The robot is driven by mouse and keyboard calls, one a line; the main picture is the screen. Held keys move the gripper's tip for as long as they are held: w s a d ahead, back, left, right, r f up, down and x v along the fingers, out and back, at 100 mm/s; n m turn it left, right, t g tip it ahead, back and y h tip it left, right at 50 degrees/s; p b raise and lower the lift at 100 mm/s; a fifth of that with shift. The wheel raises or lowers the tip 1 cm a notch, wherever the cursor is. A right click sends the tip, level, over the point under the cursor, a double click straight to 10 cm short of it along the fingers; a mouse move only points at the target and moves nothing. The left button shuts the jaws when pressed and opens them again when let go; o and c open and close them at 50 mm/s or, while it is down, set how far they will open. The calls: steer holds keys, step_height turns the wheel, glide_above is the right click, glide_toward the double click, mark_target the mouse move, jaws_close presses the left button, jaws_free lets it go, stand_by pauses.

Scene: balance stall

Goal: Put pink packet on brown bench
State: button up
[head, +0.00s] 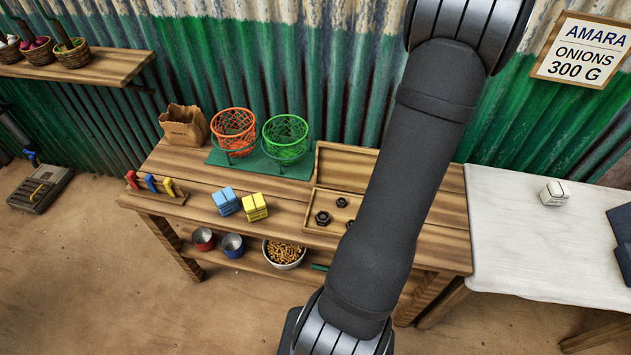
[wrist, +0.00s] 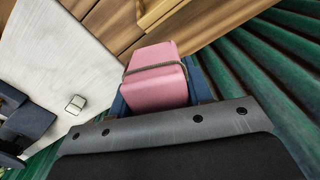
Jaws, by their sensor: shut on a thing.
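A pink packet (wrist: 158,88) with a dark band around it sits between the fingers of my gripper (wrist: 156,92) in the wrist view. My gripper is shut on it. The wrist view shows brown planks past the packet; I cannot tell how far above them it is. In the head view my arm crosses the right part of the brown bench (head: 180,172) and hides the packet and the gripper.
The bench holds a paper bag (head: 184,127), orange basket (head: 233,127), green basket (head: 286,137), blue packet (head: 226,201), yellow packet (head: 255,207) and wooden tray with dark weights (head: 345,165). A pale table (head: 515,225) with a white packet (head: 554,194) stands right.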

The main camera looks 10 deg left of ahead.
steer(key=s+a+n, duration=0.2)
steer(key=a+n, duration=0.1)
steer(key=a, duration=1)
steer(key=n, duration=1)
glide_above(281, 219)
step_height(281, 219, down, 18)
steer(key=shift+f, duration=2.6)
steer(key=o, duration=0.7)
steer(key=shift+f, duration=0.15)
steer(key=shift+c, duration=0.2)
steer(key=o, duration=0.4)
steer(key=shift+o, duration=0.2)
